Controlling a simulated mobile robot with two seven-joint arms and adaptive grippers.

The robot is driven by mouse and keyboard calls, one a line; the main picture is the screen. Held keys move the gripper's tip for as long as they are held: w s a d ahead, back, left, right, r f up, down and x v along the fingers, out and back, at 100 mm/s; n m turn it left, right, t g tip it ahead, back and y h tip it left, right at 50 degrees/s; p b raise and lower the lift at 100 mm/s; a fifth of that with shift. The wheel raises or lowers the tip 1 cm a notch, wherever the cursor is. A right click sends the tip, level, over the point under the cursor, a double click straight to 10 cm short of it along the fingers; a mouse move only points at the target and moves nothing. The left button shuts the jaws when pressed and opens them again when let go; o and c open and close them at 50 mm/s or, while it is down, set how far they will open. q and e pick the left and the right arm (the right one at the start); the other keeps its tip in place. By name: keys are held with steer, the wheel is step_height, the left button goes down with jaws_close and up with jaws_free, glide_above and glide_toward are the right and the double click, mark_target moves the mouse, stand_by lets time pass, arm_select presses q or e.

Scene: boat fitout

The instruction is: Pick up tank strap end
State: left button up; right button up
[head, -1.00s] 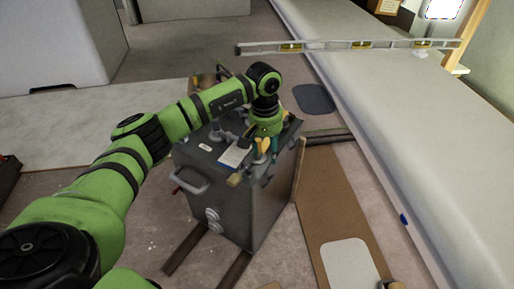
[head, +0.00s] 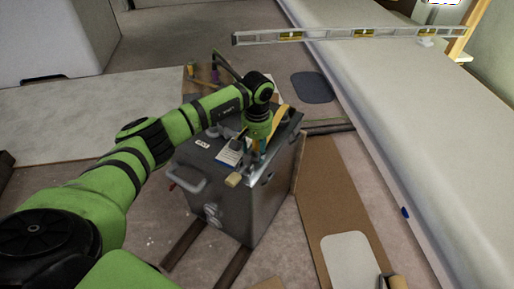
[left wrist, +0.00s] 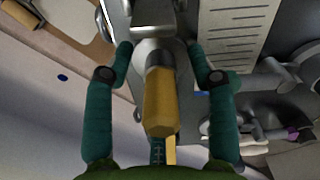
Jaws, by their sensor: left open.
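The grey tank (head: 222,210) stands on the floor in the middle of the head view. A yellow band (head: 282,120), which looks like the strap, shows at its top right, just beside my left gripper (head: 254,158). The gripper points down over the tank's top near its front right edge. In the left wrist view, my left gripper (left wrist: 158,52) has its two teal fingers apart. A yellow piece with a dark collar (left wrist: 159,103) lies between them, with no visible finger contact. I cannot tell if this is the strap end. My right gripper is not in view.
A paper label (head: 232,153) and a small wooden block (head: 233,181) are on the tank's top. Dark rails (head: 190,240) run under the tank. A spirit level (head: 345,34) lies across the white hull surface (head: 410,110) at right. A brown board (head: 335,190) lies beside the tank.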

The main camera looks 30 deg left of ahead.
arm_select(q)
jaws_close()
step_height(320, 180, up, 10)
steer(key=shift+r, duration=0.1)
stand_by(0.5)
